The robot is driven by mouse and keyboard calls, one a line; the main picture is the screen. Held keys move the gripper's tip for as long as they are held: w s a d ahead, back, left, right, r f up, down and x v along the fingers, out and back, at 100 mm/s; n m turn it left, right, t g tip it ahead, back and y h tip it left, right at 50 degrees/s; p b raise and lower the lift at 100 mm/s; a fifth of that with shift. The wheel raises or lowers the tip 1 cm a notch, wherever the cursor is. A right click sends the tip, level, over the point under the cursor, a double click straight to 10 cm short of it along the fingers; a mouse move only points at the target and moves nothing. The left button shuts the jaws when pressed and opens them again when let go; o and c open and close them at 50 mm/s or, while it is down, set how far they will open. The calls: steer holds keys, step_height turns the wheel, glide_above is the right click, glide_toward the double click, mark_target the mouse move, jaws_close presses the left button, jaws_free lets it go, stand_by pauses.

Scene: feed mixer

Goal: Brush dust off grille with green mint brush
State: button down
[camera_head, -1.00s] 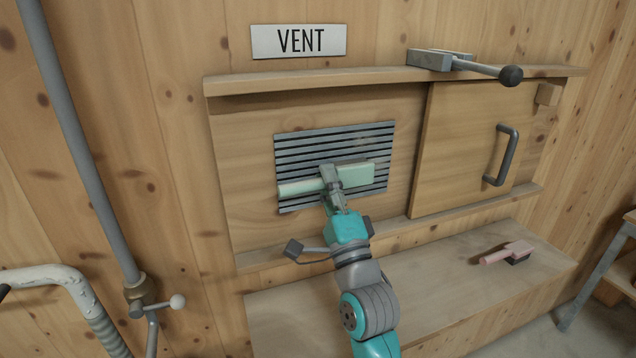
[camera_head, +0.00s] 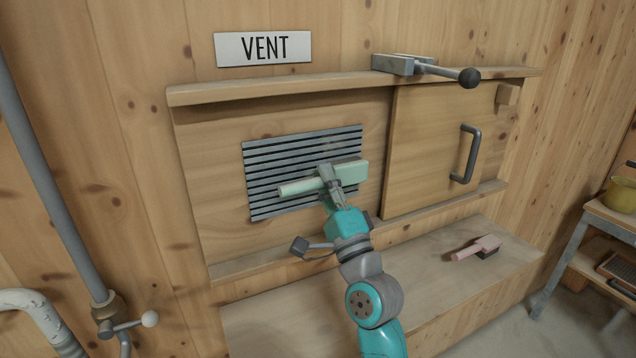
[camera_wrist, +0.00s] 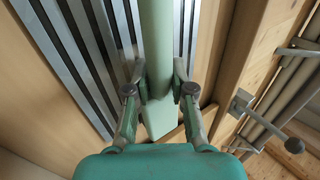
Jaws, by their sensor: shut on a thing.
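The mint green brush (camera_head: 300,187) lies across the right half of the slatted grey grille (camera_head: 275,165), its handle to the left and its broad head to the right. The head reaches slightly past the grille's right edge. My gripper (camera_head: 328,178) is shut on the brush near its middle. In the wrist view, both fingers (camera_wrist: 160,90) pinch the brush (camera_wrist: 157,40), and the grille (camera_wrist: 75,45) shows behind it. The bristles are hidden, so I cannot tell whether they touch the slats. A faint pale smudge shows on the grille above the brush head.
A sliding wooden door (camera_head: 430,145) with a grey handle (camera_head: 468,155) stands right of the grille. A clamp with a black knob (camera_head: 425,68) sits on the top ledge. A pink brush (camera_head: 477,248) lies on the bench below. A grey pipe (camera_head: 45,170) runs at left.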

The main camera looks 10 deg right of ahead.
mark_target(344, 179)
steer(key=shift+w+d, duration=0.3)
steer(key=shift+d, duration=0.6)
steer(key=shift+w+d, duration=0.25)
steer(key=shift+d, duration=0.65)
steer(key=s+d, duration=0.2)
steer(key=s, duration=0.3)
steer(key=shift+s, duration=0.35)
steer(key=shift+s, duration=0.1)
steer(key=shift+s+d, duration=0.2)
steer(key=shift+s, duration=0.5)
steer(key=shift+s+d, duration=0.2)
steer(key=shift+s, duration=0.45)
steer(key=c, duration=1.9)
jaws_free()
jaws_close()
